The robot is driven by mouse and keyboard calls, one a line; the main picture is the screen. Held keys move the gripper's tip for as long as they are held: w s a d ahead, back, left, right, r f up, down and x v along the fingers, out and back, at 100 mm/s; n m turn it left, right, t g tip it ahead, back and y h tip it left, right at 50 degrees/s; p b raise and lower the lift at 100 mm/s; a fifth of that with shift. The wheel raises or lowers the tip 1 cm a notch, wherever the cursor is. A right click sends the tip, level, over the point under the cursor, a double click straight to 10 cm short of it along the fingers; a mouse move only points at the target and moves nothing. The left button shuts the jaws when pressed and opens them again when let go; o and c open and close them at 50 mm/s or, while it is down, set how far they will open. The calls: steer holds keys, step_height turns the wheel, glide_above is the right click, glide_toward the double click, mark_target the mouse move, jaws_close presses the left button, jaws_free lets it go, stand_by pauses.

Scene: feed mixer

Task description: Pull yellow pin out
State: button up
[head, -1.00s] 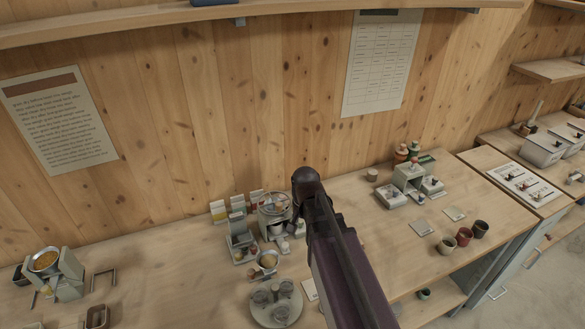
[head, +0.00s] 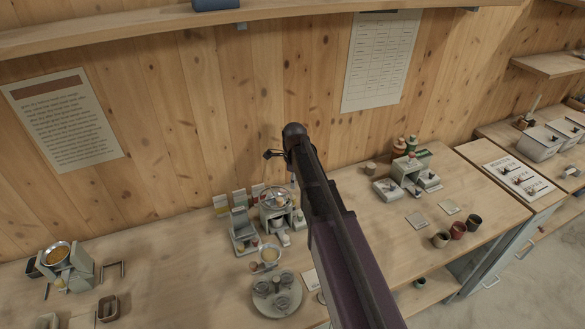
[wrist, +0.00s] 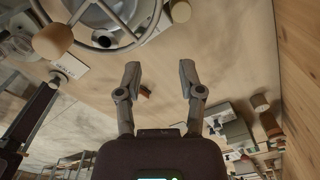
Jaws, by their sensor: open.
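My gripper (head: 272,154) is in front of the back wall, above the mixer (head: 276,200) with its clear round top. In the wrist view my gripper (wrist: 160,72) has its two fingers spread, with nothing between them. The mixer's round rim (wrist: 105,42) and a tan ball-shaped knob (wrist: 53,42) show beyond the fingers at upper left, apart from them. I cannot make out a yellow pin for certain in either view. My arm hides part of the bench right of the mixer.
A round grey tray (head: 277,296) with several cups stands in front of the mixer. A grain feeder (head: 62,268) is at the left. Small cups (head: 457,230) and a grey stand (head: 406,170) are at the right. A shelf (head: 120,35) runs above. Bench left of the mixer is mostly clear.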

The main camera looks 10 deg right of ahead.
mark_target(292, 197)
steer(key=w+m, duration=0.1)
steer(key=m, duration=0.1)
steer(key=w+r+m, duration=0.1)
steer(key=w+m, duration=0.1)
steer(key=shift+w+r+p, duration=0.1)
steer(key=shift+w+p, duration=0.15)
steer(key=shift+p, duration=0.15)
step_height(292, 197, down, 14)
steer(key=b, duration=1.3)
steer(key=shift+r+b, duration=0.1)
steer(key=shift+b, duration=0.3)
jaws_close()
stand_by(0.4)
